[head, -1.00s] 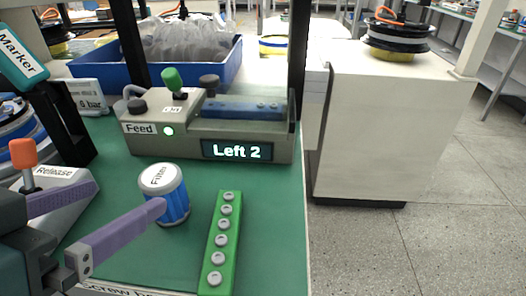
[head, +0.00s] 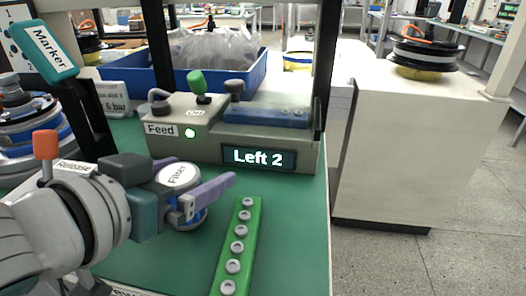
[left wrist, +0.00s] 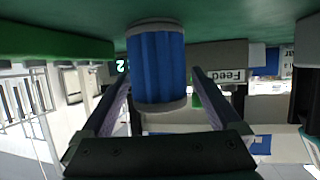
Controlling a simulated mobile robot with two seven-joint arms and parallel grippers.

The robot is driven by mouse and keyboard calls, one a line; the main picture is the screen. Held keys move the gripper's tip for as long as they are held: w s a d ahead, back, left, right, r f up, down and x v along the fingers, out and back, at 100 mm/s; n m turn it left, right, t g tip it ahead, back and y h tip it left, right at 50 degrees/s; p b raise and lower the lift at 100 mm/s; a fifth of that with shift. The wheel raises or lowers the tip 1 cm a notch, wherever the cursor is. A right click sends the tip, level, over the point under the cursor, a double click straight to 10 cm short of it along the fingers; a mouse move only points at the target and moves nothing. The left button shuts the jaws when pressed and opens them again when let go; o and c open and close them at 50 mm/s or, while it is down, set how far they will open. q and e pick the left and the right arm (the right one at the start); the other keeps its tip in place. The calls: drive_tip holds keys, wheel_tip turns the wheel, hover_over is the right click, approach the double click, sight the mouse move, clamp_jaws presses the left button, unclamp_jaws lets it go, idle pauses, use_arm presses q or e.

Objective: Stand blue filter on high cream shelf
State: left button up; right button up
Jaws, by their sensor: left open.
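The blue filter (head: 190,213), with a white lid labelled "Filter", stands upright on the green worktop (head: 290,240). My left gripper (head: 205,184) is open around it. One purple finger passes on the near side; the other is mostly hidden in the head view. In the left wrist view, which is upside down, the blue filter (left wrist: 157,70) sits between the two spread fingers of the left gripper (left wrist: 159,82), with gaps on both sides. A cream cabinet (head: 400,140) stands at the right; I cannot tell whether it is the high cream shelf. My right gripper is not seen.
A green strip (head: 240,240) with several screws lies right of the filter. The grey "Feed" unit (head: 185,145) with a "Left 2" display stands behind. A black post (head: 325,60) rises at its right. Dark reels (head: 425,55) sit on the cabinet. An orange-knobbed lever (head: 46,150) is at left.

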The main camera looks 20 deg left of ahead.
use_arm(q)
drive_tip(key=shift+w+f, duration=0.15)
drive_tip(key=shift+w, duration=0.15)
drive_tip(key=shift+c, duration=0.2)
drive_tip(key=c, duration=1.5)
